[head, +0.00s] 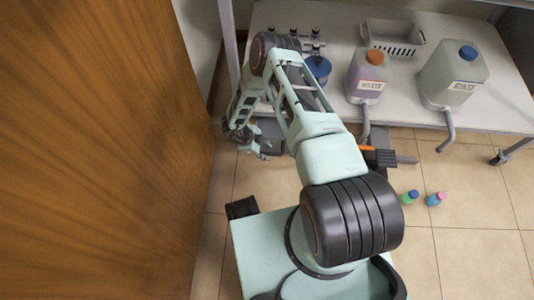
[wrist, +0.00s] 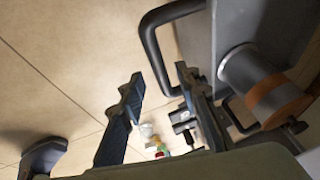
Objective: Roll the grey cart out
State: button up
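The grey cart shows in the wrist view as a large grey body (wrist: 236,25) at the upper right, with a black bar handle (wrist: 152,42) curving out from its side. In the head view, a dark grey part (head: 270,130) shows low under the table's front edge; my arm and the table hide most of it. My gripper (wrist: 159,74) is open, with its fingers spread on either side of the handle's lower stretch in the picture. I cannot tell whether they touch it. In the head view my gripper (head: 258,146) hangs low beside the dark grey part.
A white table (head: 335,100) carries an orange-capped jug (head: 367,78), a blue-capped jug (head: 455,78) and a white basket (head: 393,38). A wooden panel (head: 105,150) fills the left. Two small bottles (head: 410,197) (head: 436,199) are on the tiled floor, which is open at right.

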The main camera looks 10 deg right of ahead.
jog(key=shift+x, duration=0.75)
grip_shut()
